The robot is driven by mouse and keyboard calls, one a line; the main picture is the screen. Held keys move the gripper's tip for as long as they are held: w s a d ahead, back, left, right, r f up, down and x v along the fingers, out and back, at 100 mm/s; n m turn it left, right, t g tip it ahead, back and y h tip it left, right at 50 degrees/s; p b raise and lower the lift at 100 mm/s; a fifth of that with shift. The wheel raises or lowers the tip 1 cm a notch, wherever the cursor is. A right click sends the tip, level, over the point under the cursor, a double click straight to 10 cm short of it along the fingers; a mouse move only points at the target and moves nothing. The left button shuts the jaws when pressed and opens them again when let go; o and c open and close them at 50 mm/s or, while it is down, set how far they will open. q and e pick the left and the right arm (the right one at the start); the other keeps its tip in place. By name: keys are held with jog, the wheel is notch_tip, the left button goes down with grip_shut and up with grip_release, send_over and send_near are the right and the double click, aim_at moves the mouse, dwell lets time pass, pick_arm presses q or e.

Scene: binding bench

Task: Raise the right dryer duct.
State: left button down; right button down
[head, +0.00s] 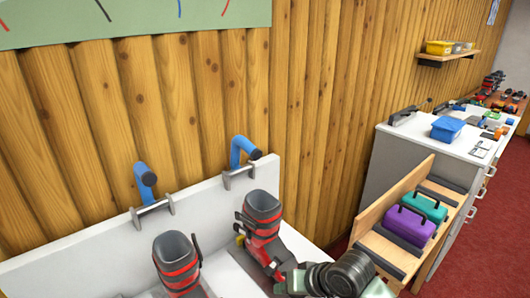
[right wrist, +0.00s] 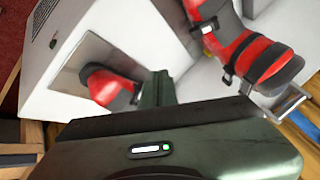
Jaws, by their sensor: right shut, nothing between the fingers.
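The right dryer duct (head: 243,150) is a blue curved tube on a metal bracket at the back edge of the white dryer (head: 215,205), seen in the head view. A similar blue left duct (head: 146,178) stands on its own bracket. My right gripper (head: 282,273) is at the lower middle, below and right of the right duct, close to a red and black boot. In the right wrist view its dark green fingers (right wrist: 158,88) are together with nothing between them. My left gripper is not in view.
A right boot (head: 262,225) stands before the right duct and a left boot (head: 178,265) before the left one. A wooden rack (head: 415,180) with purple and teal cases stands at the right. A log wall is behind the dryer.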

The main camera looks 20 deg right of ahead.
jog(key=w+d+r+m+t+y, duration=0.1)
jog(key=w+d+r+m+t, duration=0.25)
jog(key=r, duration=0.55)
jog(key=w+d+r+m+y, duration=0.1)
jog(key=w+d+r+m, duration=0.25)
jog(key=w+r, duration=0.45)
jog(key=w+d+r+m+t+y, duration=0.15)
jog(key=w+d+r, duration=0.35)
jog(key=r, duration=0.5)
jog(key=r+p+x, duration=0.1)
jog(key=p+x, duration=0.3)
jog(key=x, duration=0.9)
jog(key=shift+a+r+m+h+p, duration=0.15)
jog(key=shift+a+m+h+p, duration=0.05)
jog(key=shift+m+h+p, duration=0.2)
jog(key=shift+w, duration=0.1)
